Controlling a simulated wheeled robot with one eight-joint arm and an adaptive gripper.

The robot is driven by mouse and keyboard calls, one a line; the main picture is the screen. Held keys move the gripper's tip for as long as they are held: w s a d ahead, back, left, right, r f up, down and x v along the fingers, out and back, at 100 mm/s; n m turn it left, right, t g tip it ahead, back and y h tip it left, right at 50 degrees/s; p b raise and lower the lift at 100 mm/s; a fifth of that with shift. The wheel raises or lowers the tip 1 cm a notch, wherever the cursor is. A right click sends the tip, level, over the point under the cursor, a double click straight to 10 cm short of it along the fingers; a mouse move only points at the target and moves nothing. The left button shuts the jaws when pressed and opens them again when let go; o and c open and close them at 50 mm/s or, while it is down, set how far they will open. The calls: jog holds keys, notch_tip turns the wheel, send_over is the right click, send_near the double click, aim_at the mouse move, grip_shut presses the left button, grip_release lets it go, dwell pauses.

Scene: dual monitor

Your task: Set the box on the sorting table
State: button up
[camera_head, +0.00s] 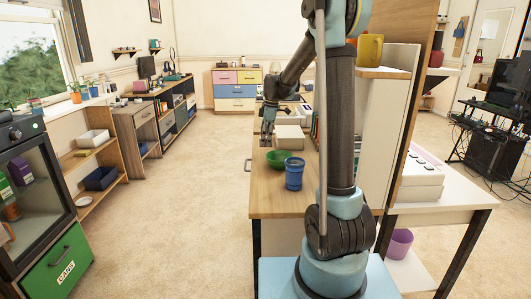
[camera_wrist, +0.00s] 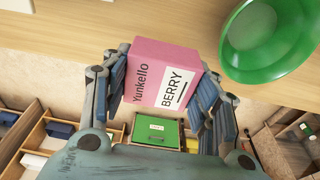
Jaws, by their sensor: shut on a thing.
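A pink box (camera_wrist: 160,78) marked "Yunkello BERRY" sits between the two blue fingers of my gripper (camera_wrist: 166,72) in the wrist view. My gripper is shut on it, with a finger on each side. In the head view my gripper (camera_head: 266,138) is at the left edge of the wooden table (camera_head: 266,196), by its far half, and the box cannot be made out there. The table also fills the top of the wrist view (camera_wrist: 170,20). I cannot tell whether the box touches it.
A green bowl (camera_head: 279,159) is close to the held box and shows in the wrist view (camera_wrist: 268,42). A blue cup (camera_head: 294,174) stands nearer me. A beige box (camera_head: 290,138) lies beyond the bowl. The table's front left corner is clear, and open floor lies left.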

jog(key=shift+d+f, duration=0.25)
jog(key=shift+f, duration=2.55)
jog(key=o, duration=1.1)
jog(key=r, duration=0.4)
jog(key=d+r, duration=0.1)
jog(key=r, duration=0.7)
jog(key=shift+d, duration=0.4)
